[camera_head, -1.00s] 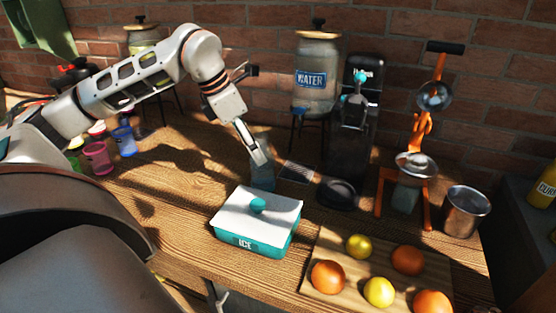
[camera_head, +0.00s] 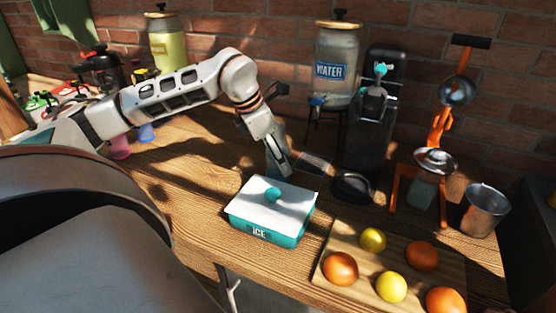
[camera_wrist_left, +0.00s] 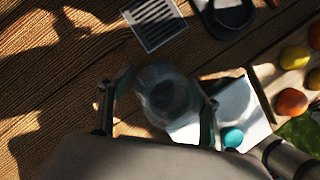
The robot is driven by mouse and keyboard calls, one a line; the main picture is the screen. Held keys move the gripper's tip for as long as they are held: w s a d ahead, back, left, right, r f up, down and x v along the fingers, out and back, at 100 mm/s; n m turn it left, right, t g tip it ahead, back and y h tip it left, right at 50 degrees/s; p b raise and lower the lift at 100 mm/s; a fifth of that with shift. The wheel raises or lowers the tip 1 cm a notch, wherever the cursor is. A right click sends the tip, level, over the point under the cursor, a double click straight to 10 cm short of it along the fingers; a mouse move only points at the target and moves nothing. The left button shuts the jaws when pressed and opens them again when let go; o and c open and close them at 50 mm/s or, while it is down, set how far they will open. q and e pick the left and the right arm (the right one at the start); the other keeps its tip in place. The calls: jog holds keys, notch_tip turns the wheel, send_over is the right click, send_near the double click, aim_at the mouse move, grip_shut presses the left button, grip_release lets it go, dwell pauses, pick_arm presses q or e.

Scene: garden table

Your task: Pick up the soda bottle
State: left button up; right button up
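A clear, bluish round vessel, seemingly the soda bottle (camera_wrist_left: 165,92), stands between my left gripper's two fingers in the left wrist view. In the head view it is a faint bluish shape (camera_head: 273,153) behind the ice box, partly hidden by the gripper. My left gripper (camera_head: 286,168) reaches down beside it. In the wrist view the left gripper (camera_wrist_left: 163,103) is open, with a visible gap between the left finger and the vessel; whether the right finger touches it I cannot tell. My right gripper is not in view.
The teal ice box (camera_head: 268,228) with white lid is close in front of the gripper. A black drinks machine (camera_head: 370,135), a water jar (camera_head: 336,85) and an orange press (camera_head: 437,190) stand behind and right. A fruit board (camera_head: 345,245) lies front right. Wood left of the box is clear.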

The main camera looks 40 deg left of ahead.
pick_arm(q)
jog(key=c, duration=1.2)
jog(key=shift+c, duration=0.9)
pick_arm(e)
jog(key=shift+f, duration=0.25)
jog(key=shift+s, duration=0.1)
pick_arm(q)
jog(key=shift+r, duration=0.2)
notch_tip(320, 180, up, 20)
jog(key=p, duration=0.4)
jog(key=shift+f+p, duration=0.25)
jog(key=shift+p, duration=0.05)
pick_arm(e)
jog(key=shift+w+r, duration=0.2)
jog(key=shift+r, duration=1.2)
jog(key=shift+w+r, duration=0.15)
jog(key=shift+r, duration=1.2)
